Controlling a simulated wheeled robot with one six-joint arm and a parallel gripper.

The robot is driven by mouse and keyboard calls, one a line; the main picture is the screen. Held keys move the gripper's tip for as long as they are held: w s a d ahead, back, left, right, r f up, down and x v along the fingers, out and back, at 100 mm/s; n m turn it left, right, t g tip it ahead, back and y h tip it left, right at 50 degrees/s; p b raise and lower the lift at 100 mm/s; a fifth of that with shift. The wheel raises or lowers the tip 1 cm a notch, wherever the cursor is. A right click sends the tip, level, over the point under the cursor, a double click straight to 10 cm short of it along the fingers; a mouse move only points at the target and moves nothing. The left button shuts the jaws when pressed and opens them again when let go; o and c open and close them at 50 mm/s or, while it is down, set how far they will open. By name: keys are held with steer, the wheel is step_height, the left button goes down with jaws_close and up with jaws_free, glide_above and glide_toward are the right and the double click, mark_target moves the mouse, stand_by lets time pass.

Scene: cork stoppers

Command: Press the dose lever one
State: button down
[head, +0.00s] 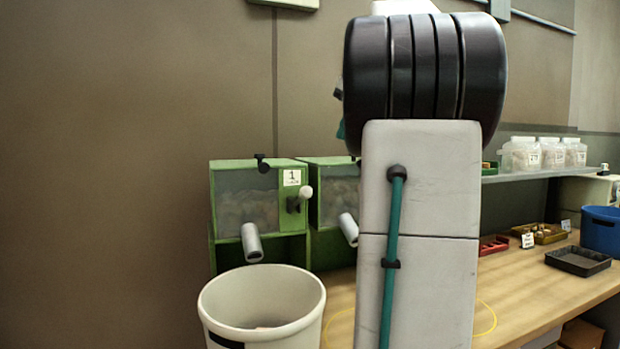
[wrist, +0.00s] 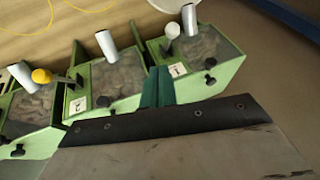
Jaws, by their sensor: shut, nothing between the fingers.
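The dispenser marked 1 (head: 244,200) is a green box with a clear front full of stoppers and a grey spout. Its dose lever (head: 305,192) has a white knob and stands at the right side of the front. In the wrist view the white-knobbed lever (wrist: 172,31) and the label 1 (wrist: 177,70) show near the top centre. My gripper (wrist: 157,73) has its teal fingers together and empty, beside dispenser 1, between it and the neighbouring dispenser. The fingertips appear apart from the knob. In the head view my arm hides most of the gripper.
A white bin (head: 209,304) stands in front of dispenser 1's spout. A second green dispenser (head: 332,190) is next to it; the wrist view shows a yellow-knobbed lever (wrist: 42,76). The wooden bench (head: 540,290) holds trays and a blue bin (head: 601,232) at right.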

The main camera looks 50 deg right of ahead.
steer(key=shift+f, duration=0.1)
glide_toward(301, 197)
steer(key=s+d, duration=0.2)
steer(key=shift+w+a+f, duration=0.3)
steer(key=shift+w+f, duration=0.05)
steer(key=shift+f, duration=0.2)
steer(key=shift+w+a+f, duration=0.3)
steer(key=shift+w+f, duration=0.05)
steer(key=shift+f, duration=0.25)
steer(key=shift+w+a+f, duration=0.25)
steer(key=shift+w+f, duration=0.05)
steer(key=shift+f, duration=0.25)
steer(key=shift+s, duration=0.1)
